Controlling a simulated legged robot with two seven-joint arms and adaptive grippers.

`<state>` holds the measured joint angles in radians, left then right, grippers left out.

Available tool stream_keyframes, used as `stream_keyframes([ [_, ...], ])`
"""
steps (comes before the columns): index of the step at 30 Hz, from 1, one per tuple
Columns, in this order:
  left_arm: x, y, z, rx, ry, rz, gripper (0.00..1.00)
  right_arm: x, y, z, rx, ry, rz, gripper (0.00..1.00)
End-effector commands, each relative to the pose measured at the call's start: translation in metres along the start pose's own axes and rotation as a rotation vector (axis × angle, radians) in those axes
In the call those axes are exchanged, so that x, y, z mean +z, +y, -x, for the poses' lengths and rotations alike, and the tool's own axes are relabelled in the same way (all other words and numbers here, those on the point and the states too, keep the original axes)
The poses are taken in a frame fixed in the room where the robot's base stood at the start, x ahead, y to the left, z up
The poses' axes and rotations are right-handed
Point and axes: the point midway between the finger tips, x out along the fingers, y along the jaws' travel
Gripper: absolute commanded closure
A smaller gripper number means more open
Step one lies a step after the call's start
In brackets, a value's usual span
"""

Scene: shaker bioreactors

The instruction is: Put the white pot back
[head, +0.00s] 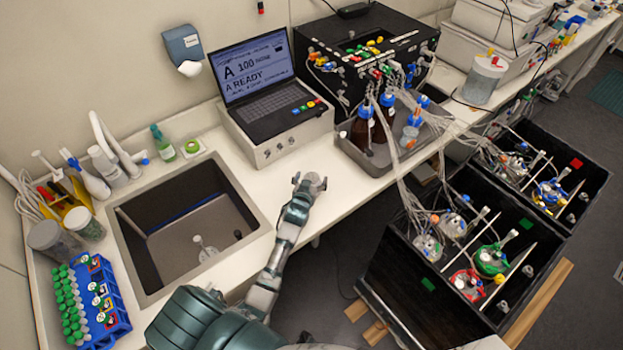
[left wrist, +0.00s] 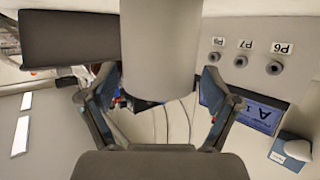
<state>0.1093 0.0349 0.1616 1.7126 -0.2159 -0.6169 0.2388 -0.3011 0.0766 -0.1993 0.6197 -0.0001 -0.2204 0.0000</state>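The white pot (left wrist: 160,45) shows in the left wrist view as a plain, pale cylinder at the top middle, cut off by the picture's edge. My left gripper (left wrist: 160,76) has its two fingertips against the pot's sides, one on each side. In the head view my left gripper (head: 310,181) is over the front part of the white counter, in front of the laptop console. There the pot is hard to make out against the pale counter. My right gripper is not in view.
The laptop console (head: 278,140) stands just behind the gripper. A metal tray (head: 372,166) with brown bottles and tubing is to the right. The sink (head: 190,225) and a blue tube rack (head: 115,305) are to the left. Black shaker boxes (head: 390,270) stand lower right.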

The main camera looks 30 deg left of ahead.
Motion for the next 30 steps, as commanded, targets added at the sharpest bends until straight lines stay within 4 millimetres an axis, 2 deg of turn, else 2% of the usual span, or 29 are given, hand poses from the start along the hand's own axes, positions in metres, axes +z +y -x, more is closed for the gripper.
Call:
stream_keyframes([
  [8,-0.002,0.000,0.007,0.000,0.000,0.001,0.12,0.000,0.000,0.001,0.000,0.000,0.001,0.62],
  [11,-0.001,0.001,0.023,0.001,0.001,0.002,0.12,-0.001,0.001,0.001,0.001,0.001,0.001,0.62],
  [21,-0.001,0.000,0.097,0.000,0.000,0.001,0.12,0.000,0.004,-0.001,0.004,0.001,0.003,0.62],
  [25,-0.002,0.001,0.113,0.001,0.000,0.001,0.12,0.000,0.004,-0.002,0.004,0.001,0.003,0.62],
  [30,-0.002,0.000,0.121,0.000,0.000,0.000,0.12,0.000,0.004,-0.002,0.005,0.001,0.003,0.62],
])
